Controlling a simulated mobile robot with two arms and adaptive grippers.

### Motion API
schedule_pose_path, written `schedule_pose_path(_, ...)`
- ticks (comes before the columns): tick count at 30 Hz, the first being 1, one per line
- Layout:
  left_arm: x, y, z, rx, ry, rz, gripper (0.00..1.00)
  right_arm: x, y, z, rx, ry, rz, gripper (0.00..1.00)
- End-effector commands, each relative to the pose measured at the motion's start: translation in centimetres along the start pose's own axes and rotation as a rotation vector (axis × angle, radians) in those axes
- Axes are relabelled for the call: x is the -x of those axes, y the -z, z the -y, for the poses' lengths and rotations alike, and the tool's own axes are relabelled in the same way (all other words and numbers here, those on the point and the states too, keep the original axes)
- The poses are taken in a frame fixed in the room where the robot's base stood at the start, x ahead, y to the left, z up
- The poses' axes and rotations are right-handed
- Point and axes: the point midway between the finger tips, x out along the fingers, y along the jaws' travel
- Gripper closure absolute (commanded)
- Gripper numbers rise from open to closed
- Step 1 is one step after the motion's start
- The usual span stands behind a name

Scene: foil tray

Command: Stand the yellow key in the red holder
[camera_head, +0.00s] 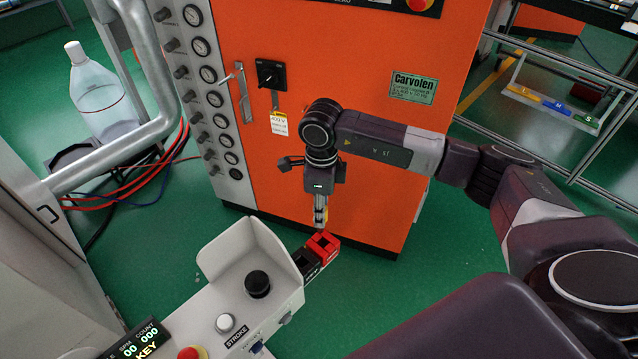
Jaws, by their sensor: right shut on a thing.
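The red holder (325,244) is a small block with a dark opening in its top, at the end of the white control panel. My right gripper (320,212) points down just above the red holder. It is shut on the yellow key (321,217), of which only a small yellow part shows at the fingertips. The key looks roughly upright. Whether its lower end is inside the opening or just above it, I cannot tell. My left gripper is not in view.
A black holder (306,264) adjoins the red one. The white panel (240,247) carries a black knob (257,283) and a raised guard. An orange cabinet (330,60) stands close behind my right gripper. Green floor is open right of the holders.

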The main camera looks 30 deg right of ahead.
Motion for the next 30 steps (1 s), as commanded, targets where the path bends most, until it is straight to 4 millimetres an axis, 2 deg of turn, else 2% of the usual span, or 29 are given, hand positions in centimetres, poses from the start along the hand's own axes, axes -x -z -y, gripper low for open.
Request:
schedule_pose_path(4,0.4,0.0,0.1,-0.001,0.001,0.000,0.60,-1.4,0.3,-0.3,0.048,0.001,-0.003,1.00)
schedule_pose_path(13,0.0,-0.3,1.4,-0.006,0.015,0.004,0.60,-2.5,0.4,-0.3,0.057,0.002,-0.003,1.00)
schedule_pose_path(30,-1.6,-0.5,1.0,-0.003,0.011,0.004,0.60,-5.7,0.4,-0.2,0.056,0.002,-0.004,1.00)
